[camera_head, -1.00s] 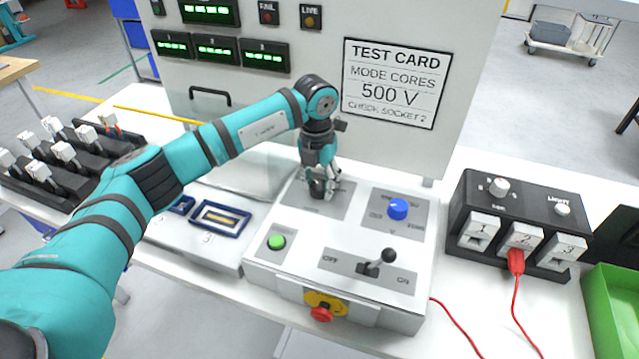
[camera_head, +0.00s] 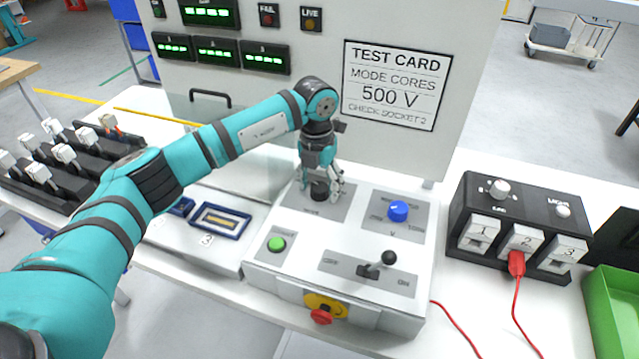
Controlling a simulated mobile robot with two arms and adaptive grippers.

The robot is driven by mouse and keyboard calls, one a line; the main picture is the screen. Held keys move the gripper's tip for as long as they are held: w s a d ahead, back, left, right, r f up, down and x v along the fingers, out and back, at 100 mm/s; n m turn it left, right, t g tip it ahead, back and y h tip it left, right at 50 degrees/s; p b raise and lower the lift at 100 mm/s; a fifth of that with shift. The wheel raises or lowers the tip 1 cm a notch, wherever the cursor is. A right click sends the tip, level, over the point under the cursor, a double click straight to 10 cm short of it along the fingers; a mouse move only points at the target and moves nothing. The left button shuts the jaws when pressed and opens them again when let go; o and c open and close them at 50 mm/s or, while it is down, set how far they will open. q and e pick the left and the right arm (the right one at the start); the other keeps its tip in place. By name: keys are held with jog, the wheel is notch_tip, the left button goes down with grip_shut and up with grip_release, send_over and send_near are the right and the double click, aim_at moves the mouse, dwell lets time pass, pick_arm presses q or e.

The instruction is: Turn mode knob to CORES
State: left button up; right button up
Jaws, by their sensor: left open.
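My left gripper (camera_head: 321,192) points down over the upper left plate of the white control box (camera_head: 300,262). It is open, with its fingers around a dark mode knob (camera_head: 319,190) on the grey plate (camera_head: 300,204). The knob is mostly hidden by the gripper, so I cannot tell its pointer direction or whether the fingers touch it. The test card (camera_head: 396,83) on the panel behind reads MODE CORES, 500 V, CHECK SOCKET 2. My right gripper is not in view.
The same box carries a blue knob (camera_head: 398,211), a green button (camera_head: 277,244), a black lever (camera_head: 376,263) and a red stop button (camera_head: 321,316). A black socket box (camera_head: 463,207) with a red plug (camera_head: 516,264) stands to the right. A green tray (camera_head: 612,312) is at far right.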

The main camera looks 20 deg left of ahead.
aim_at(317, 186)
pick_arm(q)
notch_tip(317, 186, up, 12)
jog(key=shift+a, duration=0.25)
dwell(0.6)
